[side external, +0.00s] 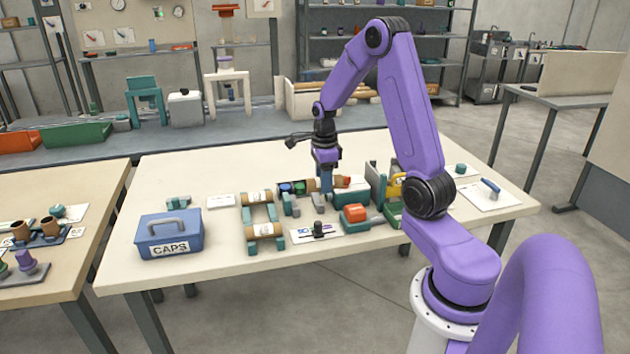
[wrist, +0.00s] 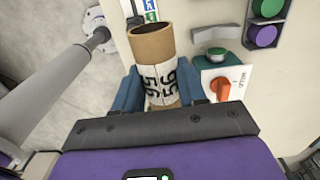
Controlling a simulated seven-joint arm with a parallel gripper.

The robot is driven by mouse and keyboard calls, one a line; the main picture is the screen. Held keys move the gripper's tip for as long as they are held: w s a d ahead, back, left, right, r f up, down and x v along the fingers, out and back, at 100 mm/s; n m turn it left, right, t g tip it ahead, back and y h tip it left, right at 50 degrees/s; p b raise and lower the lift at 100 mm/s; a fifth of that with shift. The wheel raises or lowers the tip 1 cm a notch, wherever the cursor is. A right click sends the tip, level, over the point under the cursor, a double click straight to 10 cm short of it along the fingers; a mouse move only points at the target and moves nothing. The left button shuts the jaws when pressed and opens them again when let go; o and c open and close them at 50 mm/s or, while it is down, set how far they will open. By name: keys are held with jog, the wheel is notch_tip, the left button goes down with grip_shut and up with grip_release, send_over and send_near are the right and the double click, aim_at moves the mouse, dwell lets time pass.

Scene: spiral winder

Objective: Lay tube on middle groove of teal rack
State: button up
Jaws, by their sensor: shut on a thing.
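My gripper (side external: 326,190) is shut on a brown cardboard tube (side external: 341,182) over the middle of the table. In the wrist view the tube (wrist: 152,42) sits between my two blue fingers (wrist: 158,86), with a white label bearing black digits. I cannot tell how far it is above the table. The teal rack (side external: 250,214) stands left of my gripper. One labelled tube (side external: 257,197) lies across its far end and another tube (side external: 264,231) across its near end. The middle groove between them shows no tube. The rack is not clearly seen in the wrist view.
A blue CAPS box (side external: 169,236) stands left of the rack. A teal block with an orange top (side external: 355,213) and a black switch on a card (side external: 318,230) lie nearer the front edge.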

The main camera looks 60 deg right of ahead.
jog(key=w+a+r, duration=0.1)
jog(key=w+a, duration=0.1)
jog(key=a, duration=0.4)
jog(key=w+a+r, duration=0.2)
jog(key=a, duration=0.4)
jog(key=w+d+f, duration=0.1)
jog(key=w+f, duration=0.2)
jog(key=w, duration=0.1)
jog(key=w+d+f, duration=0.1)
jog(key=w+f, duration=0.2)
jog(key=w, duration=0.1)
jog(key=w+d+f, duration=0.2)
jog(key=w+f, duration=0.2)
jog(key=shift+w, duration=0.4)
jog(key=shift+w+f, duration=0.1)
jog(key=shift+f, duration=1.5)
jog(key=shift+f, duration=0.6)
jog(key=o, duration=1)
